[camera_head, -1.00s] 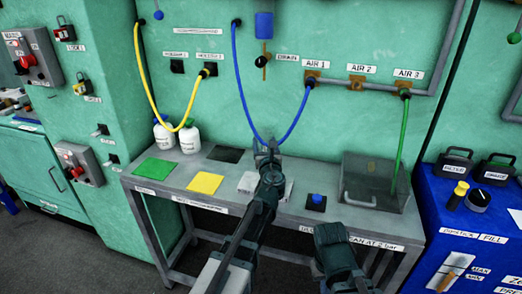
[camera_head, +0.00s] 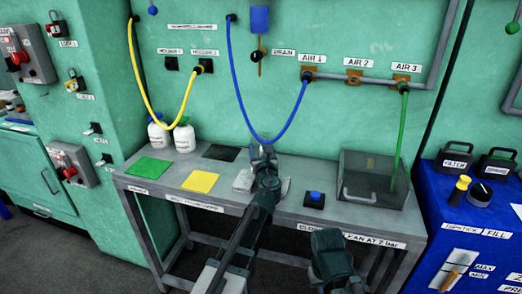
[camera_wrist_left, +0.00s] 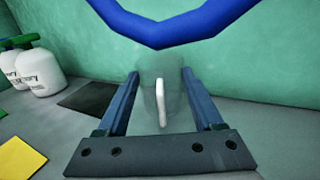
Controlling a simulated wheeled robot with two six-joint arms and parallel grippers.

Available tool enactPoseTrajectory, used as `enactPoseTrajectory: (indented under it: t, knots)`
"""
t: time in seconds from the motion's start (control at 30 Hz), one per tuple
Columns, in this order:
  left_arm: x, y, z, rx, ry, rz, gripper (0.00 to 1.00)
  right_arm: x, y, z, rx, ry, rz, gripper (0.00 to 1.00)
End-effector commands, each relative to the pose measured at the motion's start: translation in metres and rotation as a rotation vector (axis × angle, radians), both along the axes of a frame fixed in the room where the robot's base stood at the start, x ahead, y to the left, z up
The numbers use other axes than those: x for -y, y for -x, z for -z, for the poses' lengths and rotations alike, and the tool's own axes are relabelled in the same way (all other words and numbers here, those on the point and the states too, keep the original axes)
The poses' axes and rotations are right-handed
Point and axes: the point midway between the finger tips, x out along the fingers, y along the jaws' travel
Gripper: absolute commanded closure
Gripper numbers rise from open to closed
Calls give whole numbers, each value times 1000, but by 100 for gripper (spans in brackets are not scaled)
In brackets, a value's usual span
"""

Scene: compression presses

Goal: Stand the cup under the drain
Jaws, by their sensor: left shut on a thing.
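A clear, see-through cup (camera_wrist_left: 150,85) with a white handle (camera_wrist_left: 162,104) is between the fingers of my left gripper (camera_wrist_left: 158,102) in the left wrist view. The gripper is shut on it. In the head view my left gripper (camera_head: 263,153) is over the back of the grey bench, and the cup cannot be made out there. I cannot tell whether the cup touches the bench. The drain (camera_head: 257,55), a small valve with a pipe below a blue container, is on the green wall above the gripper. My right gripper's fingers do not show.
A blue hose (camera_head: 238,95) loops down close to the left gripper. White bottles (camera_head: 184,136), a green pad (camera_head: 148,167) and a yellow pad (camera_head: 200,181) are on the bench to the left. A blue button (camera_head: 314,197) and a clear box (camera_head: 382,182) are to the right.

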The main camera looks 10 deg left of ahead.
Motion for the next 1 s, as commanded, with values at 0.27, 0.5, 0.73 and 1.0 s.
enactPoseTrajectory:
  t: [0.27,0.5,0.73,1.0]
  knots:
    - [0,0,1,0,0,0,1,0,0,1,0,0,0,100]
    - [0,0,0,0,0,0,1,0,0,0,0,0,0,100]
    - [10,28,-2,0,0,3,1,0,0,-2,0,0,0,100]
    - [28,80,-2,0,0,2,1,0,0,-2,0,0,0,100]
